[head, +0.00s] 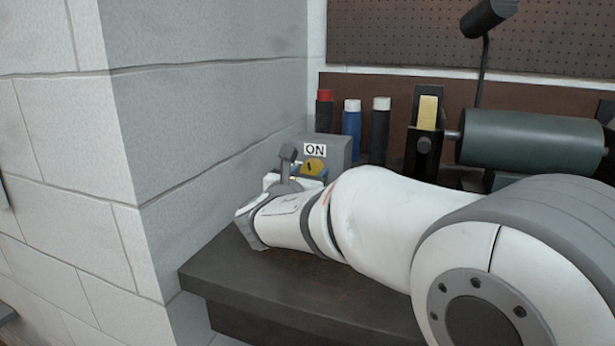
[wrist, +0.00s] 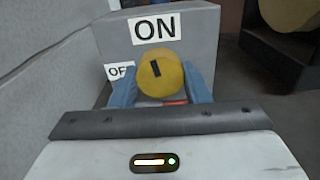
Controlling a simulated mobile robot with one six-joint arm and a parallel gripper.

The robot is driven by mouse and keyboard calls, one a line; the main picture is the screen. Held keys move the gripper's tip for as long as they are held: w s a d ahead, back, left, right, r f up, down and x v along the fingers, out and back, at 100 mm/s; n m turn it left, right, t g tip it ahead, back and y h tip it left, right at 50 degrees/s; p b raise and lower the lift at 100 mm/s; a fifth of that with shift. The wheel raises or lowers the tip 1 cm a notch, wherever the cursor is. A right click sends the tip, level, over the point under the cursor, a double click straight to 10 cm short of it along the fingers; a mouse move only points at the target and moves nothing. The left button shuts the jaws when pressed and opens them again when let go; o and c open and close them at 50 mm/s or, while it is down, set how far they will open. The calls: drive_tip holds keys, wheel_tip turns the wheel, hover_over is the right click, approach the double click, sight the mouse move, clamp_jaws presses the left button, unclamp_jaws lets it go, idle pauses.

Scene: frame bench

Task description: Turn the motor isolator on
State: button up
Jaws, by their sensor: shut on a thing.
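The motor isolator is a grey box (head: 338,149) on the bench by the block wall, with an ON label on its face. It fills the middle of the wrist view (wrist: 200,45), where an OFF label is partly hidden at its left. Its round yellow knob (wrist: 161,74) has a dark mark that stands nearly upright, close to pointing at the ON label. My gripper (wrist: 161,88) has blue fingers shut on the left and right sides of the knob. In the head view the knob (head: 313,166) shows just above my wrist.
The dark bench (head: 260,270) has clear room at its front left. A green motor-like cylinder (head: 530,138) is farther right. The block wall (head: 215,130) is close on the left.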

drive_tip(key=shift+f+m+b, duration=0.25)
drive_tip(key=shift+m+b, duration=0.55)
drive_tip(key=shift+b, duration=0.1)
drive_tip(key=shift+r+m, duration=0.25)
drive_tip(key=shift+m, duration=0.15)
drive_tip(key=o, duration=1)
drive_tip(key=shift+c, duration=0.2)
drive_tip(key=p+v, duration=0.1)
drive_tip(key=v, duration=0.5)
drive_tip(key=shift+s+a, duration=0.15)
drive_tip(key=shift+s, duration=0.05)
drive_tip(key=shift+s+a, duration=0.15)
drive_tip(key=shift+s, duration=0.4)
